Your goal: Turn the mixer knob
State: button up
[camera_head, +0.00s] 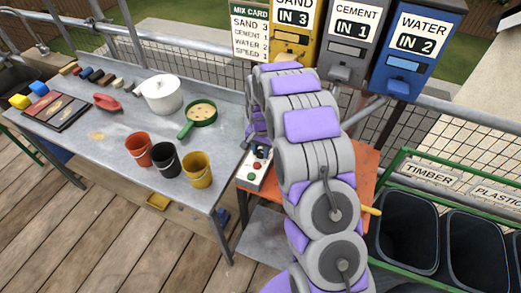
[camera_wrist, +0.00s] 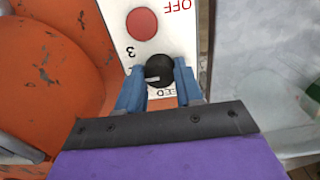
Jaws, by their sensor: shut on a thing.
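The mixer knob (camera_wrist: 158,71) is a round black dial with a pale pointer mark, on a white control panel (camera_wrist: 118,13) in the wrist view. The figure 3 and part of the word SPEED show on the panel near it. My gripper (camera_wrist: 159,80) has its two blue fingers on either side of the knob, shut on it. In the head view the control panel (camera_head: 254,172) is beside my arm, with red and green buttons.
A red OFF button (camera_wrist: 142,23) is close above the knob. The orange mixer (camera_wrist: 60,75) fills the wrist view's left. A grey table (camera_head: 120,130) holds buckets, a white pot and a green sieve. Sand, cement and water dispensers (camera_head: 350,40) stand behind my arm.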

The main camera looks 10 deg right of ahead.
aim_at(260, 151)
jog(key=shift+r+n+p, duration=0.1)
jog(key=shift+n+p, duration=0.2)
jog(key=shift+p, duration=0.05)
jog(key=shift+n+p, duration=1.5)
jog(key=shift+n, duration=0.1)
jog(key=shift+n+p, duration=1.4)
jog(key=shift+n, duration=1.2)
jog(key=shift+w, duration=0.1)
jog(key=o, duration=1)
jog(key=shift+o, duration=0.2)
notch_tip(260, 151, up, 17)
jog(key=p, duration=0.2)
